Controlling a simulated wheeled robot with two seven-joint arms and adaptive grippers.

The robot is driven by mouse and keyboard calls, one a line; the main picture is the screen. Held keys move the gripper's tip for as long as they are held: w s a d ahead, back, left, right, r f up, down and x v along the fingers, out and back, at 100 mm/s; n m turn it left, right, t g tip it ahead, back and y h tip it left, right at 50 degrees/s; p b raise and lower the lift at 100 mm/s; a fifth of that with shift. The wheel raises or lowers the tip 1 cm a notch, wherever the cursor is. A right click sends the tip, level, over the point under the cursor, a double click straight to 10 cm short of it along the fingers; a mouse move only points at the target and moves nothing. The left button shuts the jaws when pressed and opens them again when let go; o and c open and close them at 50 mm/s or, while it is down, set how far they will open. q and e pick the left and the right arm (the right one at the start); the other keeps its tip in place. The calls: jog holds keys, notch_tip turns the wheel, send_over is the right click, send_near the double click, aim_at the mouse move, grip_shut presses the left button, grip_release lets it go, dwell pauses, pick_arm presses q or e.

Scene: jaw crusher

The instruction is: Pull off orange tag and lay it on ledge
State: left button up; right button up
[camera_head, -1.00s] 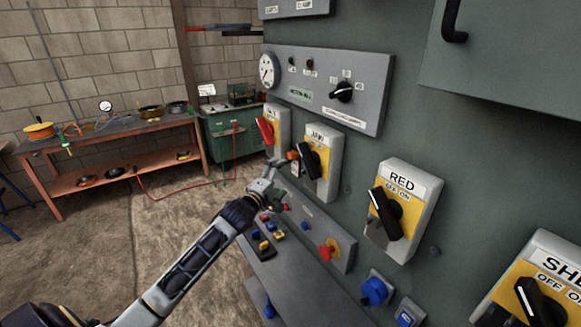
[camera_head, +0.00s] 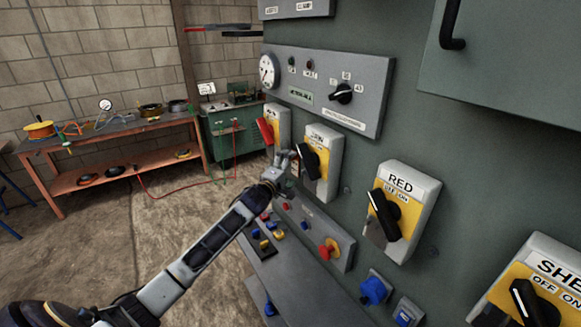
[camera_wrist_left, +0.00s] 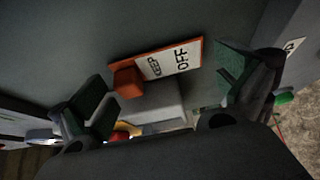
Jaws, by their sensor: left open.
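The orange tag (camera_wrist_left: 175,66), with a white face reading KEEP OFF and an orange block at one end, shows in the left wrist view against the dark green panel. My left gripper (camera_wrist_left: 168,95) is open, with one finger on each side of the tag and apart from it. In the head view my left gripper (camera_head: 284,162) is at the panel beside the second yellow switch box; the tag cannot be made out there. A grey ledge (camera_head: 290,285) runs along the panel's lower part. My right gripper is not in view.
Several switch boxes line the panel, including the RED one (camera_head: 402,210) with a protruding black handle. A red knob (camera_head: 328,248) and a blue knob (camera_head: 374,290) stick out below. An orange workbench (camera_head: 110,150) stands far left.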

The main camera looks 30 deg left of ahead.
pick_arm(q)
jog(key=shift+w, duration=0.45)
jog(key=c, duration=0.7)
jog(key=shift+c, duration=0.3)
jog(key=shift+s, duration=0.2)
jog(key=shift+c, duration=0.7)
